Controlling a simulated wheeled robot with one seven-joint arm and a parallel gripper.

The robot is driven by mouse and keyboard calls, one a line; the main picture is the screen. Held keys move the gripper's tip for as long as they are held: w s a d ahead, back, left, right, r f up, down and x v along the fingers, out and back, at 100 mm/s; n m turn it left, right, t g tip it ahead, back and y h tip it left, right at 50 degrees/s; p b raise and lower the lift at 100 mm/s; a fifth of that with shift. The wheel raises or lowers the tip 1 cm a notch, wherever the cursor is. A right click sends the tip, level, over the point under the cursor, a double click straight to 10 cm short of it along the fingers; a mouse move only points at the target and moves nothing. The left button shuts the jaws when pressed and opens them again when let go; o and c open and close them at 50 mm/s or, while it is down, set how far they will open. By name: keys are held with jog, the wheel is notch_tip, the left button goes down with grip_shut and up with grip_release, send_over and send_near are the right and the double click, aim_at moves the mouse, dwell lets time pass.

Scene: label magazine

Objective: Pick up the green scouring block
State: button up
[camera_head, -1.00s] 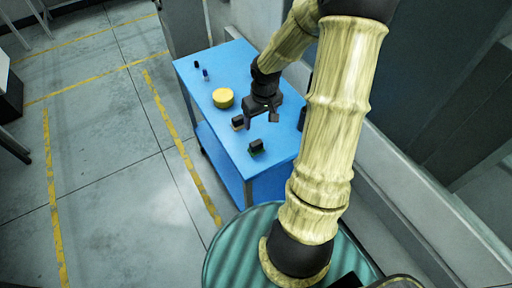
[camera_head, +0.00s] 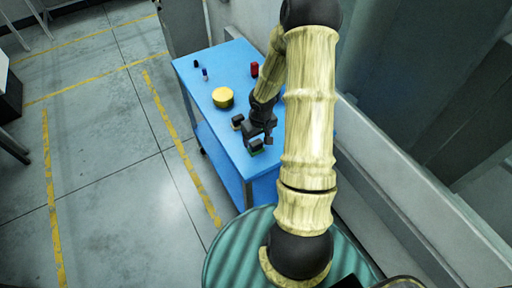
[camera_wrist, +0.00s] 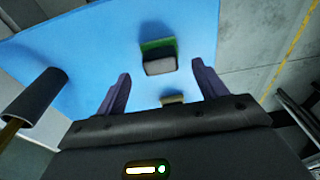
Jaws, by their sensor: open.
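The green scouring block (camera_head: 255,147) lies on the blue table near its front edge. Its top is dark and a green edge shows low on it. In the wrist view the block (camera_wrist: 158,56) shows a green strip and a grey-black part, ahead of the fingertips and between their lines. My gripper (camera_head: 258,139) is just above and beside the block in the head view. In the wrist view my gripper (camera_wrist: 161,70) has its two purple-grey fingers wide apart with nothing held between them. I cannot tell the exact height gap.
A similar dark block (camera_head: 237,121) lies close by on the blue table (camera_head: 215,110); a yellowish block (camera_wrist: 172,99) shows partly in the wrist view. A dark cylinder (camera_wrist: 38,95) is at left.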

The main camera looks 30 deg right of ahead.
aim_at(256, 142)
jog(key=f, duration=0.2)
jog(key=w+f, duration=0.1)
jog(key=f, duration=0.2)
dwell(0.4)
dwell(0.3)
jog(key=c, duration=1.1)
